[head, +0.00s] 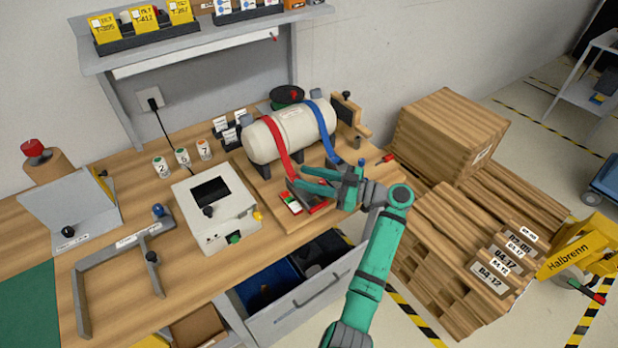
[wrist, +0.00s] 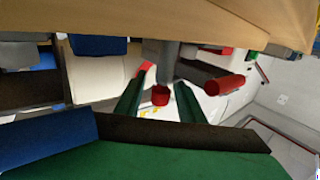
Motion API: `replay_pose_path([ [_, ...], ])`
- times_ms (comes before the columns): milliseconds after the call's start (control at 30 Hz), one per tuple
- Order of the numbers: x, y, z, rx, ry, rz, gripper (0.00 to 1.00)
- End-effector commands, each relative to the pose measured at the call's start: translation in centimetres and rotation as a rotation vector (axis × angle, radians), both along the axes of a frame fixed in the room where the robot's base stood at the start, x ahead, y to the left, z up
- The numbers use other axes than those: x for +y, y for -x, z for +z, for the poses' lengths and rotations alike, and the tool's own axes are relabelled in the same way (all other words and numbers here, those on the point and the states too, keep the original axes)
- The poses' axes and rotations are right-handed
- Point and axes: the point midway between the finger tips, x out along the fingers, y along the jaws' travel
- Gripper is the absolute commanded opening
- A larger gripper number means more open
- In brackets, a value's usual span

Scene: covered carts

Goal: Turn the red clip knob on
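My gripper (head: 302,179) is in front of the cream tank, near the lower end of the red strap (head: 275,140). Its two green fingers are apart. In the wrist view, a small red knob (wrist: 160,96) at the end of a grey stem shows between the open fingers; contact cannot be told. A second red cylinder (wrist: 224,85) on a dark stem is to its right. I cannot tell which red part is the clip knob.
The cream tank (head: 302,124) also carries a blue strap (head: 322,118). A white control box (head: 213,207) stands left on the bench. An open drawer (head: 305,300) juts out below. Stacked wooden crates (head: 450,125) stand to the right. A red-tipped handle (head: 385,159) lies near the bench's right edge.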

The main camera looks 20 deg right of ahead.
Motion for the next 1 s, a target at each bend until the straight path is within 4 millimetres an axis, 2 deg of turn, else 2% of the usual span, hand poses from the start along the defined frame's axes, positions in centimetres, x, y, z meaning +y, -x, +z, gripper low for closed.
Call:
replay_pose_path([
  [267,-1.0,0.5,0.0,-0.001,-0.001,-0.004,0.35],
  [700,-7.3,4.7,0.1,0.0,0.0,-0.003,0.35],
  [1000,-9.0,5.9,0.0,0.001,-0.001,0.0,0.35],
])
